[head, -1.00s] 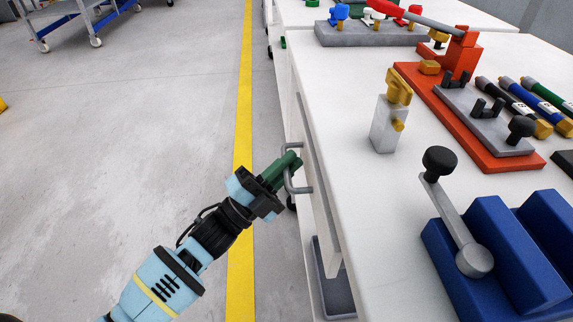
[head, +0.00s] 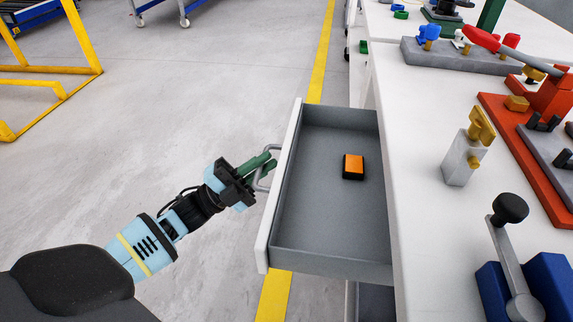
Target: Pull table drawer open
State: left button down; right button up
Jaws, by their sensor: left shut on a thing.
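The table drawer (head: 328,250) stands pulled out to the left from under the white table (head: 420,150). It has a white front and a grey inside. A small orange and black block (head: 353,167) lies in it. My left gripper (head: 268,166), with green fingers, is shut on the grey drawer handle (head: 262,181) on the outer side of the drawer front. The fingers cover part of the handle. My right gripper is not in view.
On the table stand a grey block with a brass clamp (head: 461,158), a blue fixture with a black-knobbed lever (head: 550,285) and an orange fixture (head: 515,135). A yellow frame (head: 60,75) stands at far left. The floor left of the drawer is clear.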

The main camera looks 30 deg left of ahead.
pick_arm(q)
jog(key=shift+s+a, duration=0.35)
jog(key=shift+a, duration=0.5)
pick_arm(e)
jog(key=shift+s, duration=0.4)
pick_arm(q)
jog(key=c, duration=1.8)
grip_release()
jog(key=shift+f, duration=0.1)
jog(key=v, duration=0.7)
jog(key=shift+s+a+f, duration=0.2)
jog(key=shift+s, duration=0.05)
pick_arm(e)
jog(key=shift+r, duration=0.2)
